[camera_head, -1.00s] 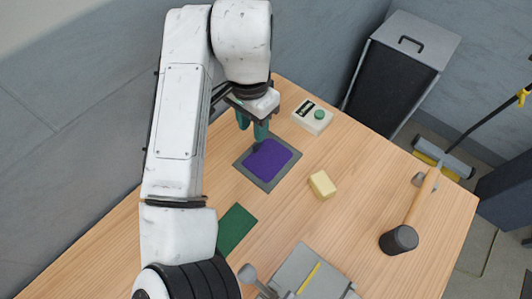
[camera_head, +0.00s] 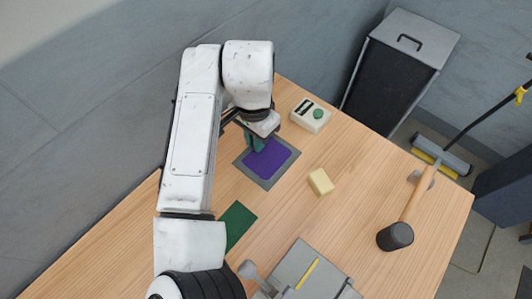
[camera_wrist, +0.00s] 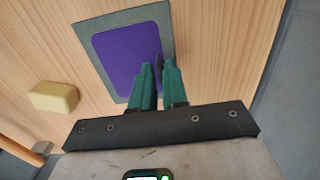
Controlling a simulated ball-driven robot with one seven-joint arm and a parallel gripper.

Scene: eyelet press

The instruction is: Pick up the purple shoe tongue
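The purple shoe tongue (camera_head: 270,162) lies flat on a grey mat (camera_head: 269,187) near the table's back edge. It also shows in the wrist view (camera_wrist: 122,55), with a small dark upright part at its right side. My gripper (camera_head: 257,147) is down at the tongue's upper left part. In the wrist view the green fingers of my gripper (camera_wrist: 158,68) are close together, with the small dark part between their tips. They look shut on it, though the contact is partly hidden.
A yellow block (camera_head: 321,182) lies right of the mat. A white box with a green button (camera_head: 310,115) stands behind it. A dark green sheet (camera_head: 237,224) lies in front. A mallet (camera_head: 398,234) lies at the right, and a grey board with a pencil (camera_head: 305,270) at the front.

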